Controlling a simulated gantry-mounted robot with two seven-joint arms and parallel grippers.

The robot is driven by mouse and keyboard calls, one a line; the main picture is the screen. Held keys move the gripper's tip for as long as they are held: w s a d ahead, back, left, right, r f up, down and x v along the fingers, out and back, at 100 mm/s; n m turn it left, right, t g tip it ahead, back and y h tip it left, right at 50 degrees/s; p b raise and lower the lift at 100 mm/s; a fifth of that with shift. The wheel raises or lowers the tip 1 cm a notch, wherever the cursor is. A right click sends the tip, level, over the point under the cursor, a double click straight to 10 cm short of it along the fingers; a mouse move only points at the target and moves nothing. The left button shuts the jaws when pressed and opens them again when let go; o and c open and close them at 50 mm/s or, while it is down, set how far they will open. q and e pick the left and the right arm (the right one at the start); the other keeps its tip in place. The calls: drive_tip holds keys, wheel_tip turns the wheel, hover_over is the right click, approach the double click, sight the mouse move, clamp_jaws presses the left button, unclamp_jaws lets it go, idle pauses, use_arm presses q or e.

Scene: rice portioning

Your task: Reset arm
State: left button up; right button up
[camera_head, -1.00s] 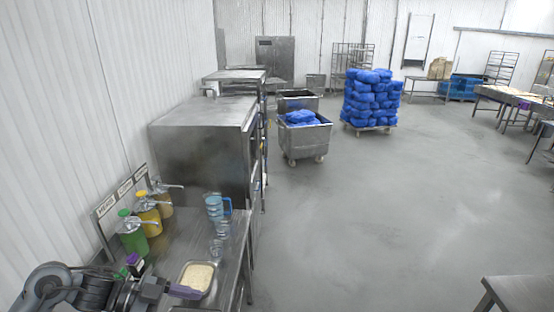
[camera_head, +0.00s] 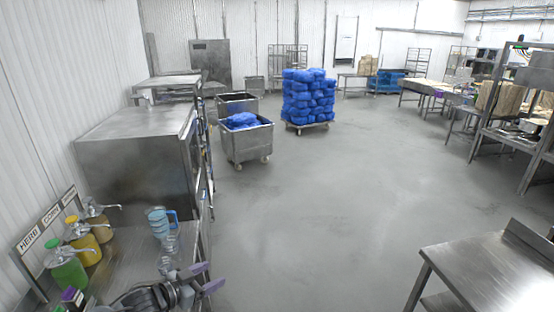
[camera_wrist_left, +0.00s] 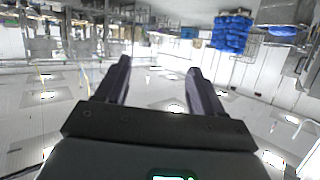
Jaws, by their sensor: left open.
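My left gripper (camera_head: 207,279) is at the bottom of the head view, at the right edge of the steel counter by the left wall. Its two purple-grey fingers are apart. In the left wrist view the same gripper (camera_wrist_left: 156,82) is open, with nothing between its fingers; the room behind appears upside down. My right gripper is not in either view.
On the counter stand a stack of blue measuring jugs (camera_head: 160,222) with clear cups below it, and green (camera_head: 67,268), yellow (camera_head: 82,240) and brown pump bottles. A steel oven-like cabinet (camera_head: 140,150) stands behind. A steel table (camera_head: 490,268) is at lower right. The floor between is clear.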

use_arm(q)
drive_tip(key=w+a+f+n+y, duration=0.3)
drive_tip(key=a+y, duration=0.4)
drive_tip(key=a, duration=0.3)
drive_tip(key=s+a+f+n+g+y, duration=0.2)
drive_tip(key=s+a+n+g+y, duration=0.15)
drive_tip(key=a, duration=0.35)
drive_tip(key=s+a+f+n+g+y, duration=0.2)
drive_tip(key=s+a+f+g+y, duration=0.1)
drive_tip(key=s+a, duration=0.3)
drive_tip(key=s+d+f+m+h+b, duration=0.2)
drive_tip(key=s+d+f+b, duration=0.4)
drive_tip(key=s+d+f, duration=0.85)
drive_tip(key=s+d+f+h+b, duration=0.1)
drive_tip(key=s+d+b, duration=0.15)
drive_tip(key=s, duration=0.75)
drive_tip(key=s+d+h+b, duration=0.1)
drive_tip(key=s+d+b, duration=0.15)
drive_tip(key=s, duration=0.75)
wheel_tip(320, 180, up, 15)
drive_tip(key=p, duration=1.5)
drive_tip(key=shift+s+d+f+g, duration=0.2)
drive_tip(key=shift+s+d+g, duration=0.15)
drive_tip(key=shift+d, duration=0.1)
